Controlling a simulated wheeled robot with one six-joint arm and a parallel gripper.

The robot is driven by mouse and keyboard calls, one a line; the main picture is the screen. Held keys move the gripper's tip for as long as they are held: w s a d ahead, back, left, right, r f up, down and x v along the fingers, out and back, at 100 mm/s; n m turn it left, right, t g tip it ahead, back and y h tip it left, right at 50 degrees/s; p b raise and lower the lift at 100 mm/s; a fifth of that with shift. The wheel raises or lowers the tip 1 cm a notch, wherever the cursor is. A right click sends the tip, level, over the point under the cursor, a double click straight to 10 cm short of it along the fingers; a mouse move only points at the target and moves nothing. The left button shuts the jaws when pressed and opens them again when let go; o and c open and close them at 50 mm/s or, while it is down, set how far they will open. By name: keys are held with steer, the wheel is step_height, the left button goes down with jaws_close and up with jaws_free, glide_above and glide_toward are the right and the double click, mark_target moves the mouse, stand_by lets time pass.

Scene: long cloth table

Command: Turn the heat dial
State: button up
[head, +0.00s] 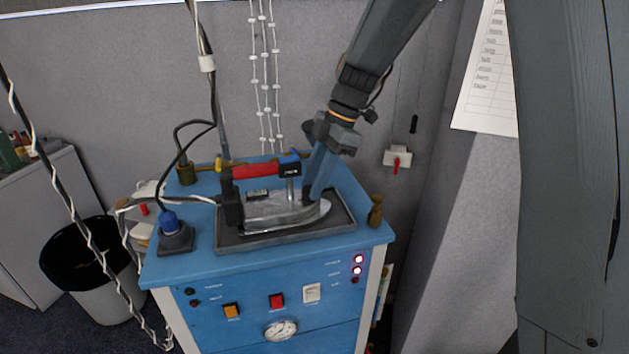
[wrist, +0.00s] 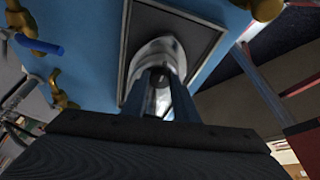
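A metal iron (head: 285,211) with a red handle (head: 256,171) rests on a dark tray (head: 232,239) on top of a blue cabinet. A short post with a dark cap (head: 290,169) rises at the handle's front end; I cannot tell whether it is the heat dial. My gripper (head: 308,199) reaches down at the iron's front part. In the wrist view its two fingers (wrist: 162,85) stand apart over the shiny iron (wrist: 160,50), with a gap between them. Whether a fingertip touches the iron is unclear. A round white dial face (head: 281,330) is on the cabinet's front.
The front panel (head: 225,331) also carries an orange button (head: 231,310), a red button (head: 276,301), a white switch (head: 312,292) and lit red lamps (head: 358,265). A brass fitting (head: 375,211) stands at the right edge. A cable plug (head: 174,230) stands left of the tray.

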steer(key=shift+c, duration=0.8)
steer(key=shift+m+b, duration=0.3)
steer(key=shift+s+m+t+b, duration=0.1)
steer(key=shift+m+t+b, duration=0.4)
steer(key=shift+m+b, duration=0.4)
steer(key=m, duration=0.1)
steer(key=m+t+b, duration=0.1)
steer(key=m, duration=0.2)
steer(key=shift+s+m+t+b, duration=0.25)
steer(key=shift+m+t+b, duration=0.15)
steer(key=m, duration=0.1)
steer(key=m+t, duration=0.1)
steer(key=m, duration=0.1)
steer(key=shift+s+a+r+h, duration=0.1)
steer(key=shift+s+h, duration=0.1)
steer(key=shift+h, duration=0.2)
steer(key=shift+s+a+m+t+h+p, duration=0.1)
steer(key=shift+m+t+h+p, duration=0.25)
steer(key=shift+m, duration=0.5)
steer(key=shift+a+m+t+h+p, duration=0.15)
steer(key=shift+m+p, duration=0.35)
steer(key=shift+m, duration=0.35)
steer(key=shift+d, duration=0.15)
